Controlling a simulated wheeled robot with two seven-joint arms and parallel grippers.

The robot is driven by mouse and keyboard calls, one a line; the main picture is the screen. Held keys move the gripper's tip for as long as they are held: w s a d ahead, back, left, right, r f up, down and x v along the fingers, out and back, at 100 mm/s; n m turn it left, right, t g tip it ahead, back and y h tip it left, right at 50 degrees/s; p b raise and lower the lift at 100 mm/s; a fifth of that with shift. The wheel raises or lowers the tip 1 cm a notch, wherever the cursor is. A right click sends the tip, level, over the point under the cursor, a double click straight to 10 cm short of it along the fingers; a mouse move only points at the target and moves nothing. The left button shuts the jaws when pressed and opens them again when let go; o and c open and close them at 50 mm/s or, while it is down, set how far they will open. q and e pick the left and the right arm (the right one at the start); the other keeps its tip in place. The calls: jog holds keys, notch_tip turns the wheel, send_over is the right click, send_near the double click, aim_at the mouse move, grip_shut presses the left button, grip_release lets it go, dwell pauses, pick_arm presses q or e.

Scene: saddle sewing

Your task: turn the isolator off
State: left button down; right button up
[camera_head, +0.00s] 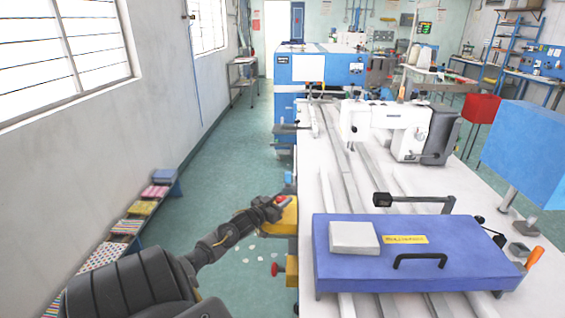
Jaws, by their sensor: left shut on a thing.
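A yellow isolator box (290,219) is on the left side of the white sewing table. A small red handle (282,199) shows at its top, right at my gripper's tips. My left arm comes in from the lower left. My left gripper (275,205) is shut on the red handle, and its fingers hide part of it. The handle's exact angle is too small to tell. My right gripper is not in view.
A red knob (275,269) sits lower, beside another yellow part (292,270). A blue plate (420,262) with a black handle lies on the table (310,170). A white sewing machine (385,125) stands farther back. The green floor left of the table is mostly clear.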

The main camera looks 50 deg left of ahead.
pick_arm(q)
jog(key=shift+f, duration=0.1)
jog(key=c, duration=0.9)
grip_release()
jog(key=shift+s, duration=0.15)
jog(key=s, duration=0.3)
jog(key=s+d+b, duration=0.1)
jog(key=s, duration=0.3)
jog(key=s+d, duration=0.1)
jog(key=s, duration=0.2)
jog(key=shift+s, duration=0.2)
jog(key=shift+a, duration=0.1)
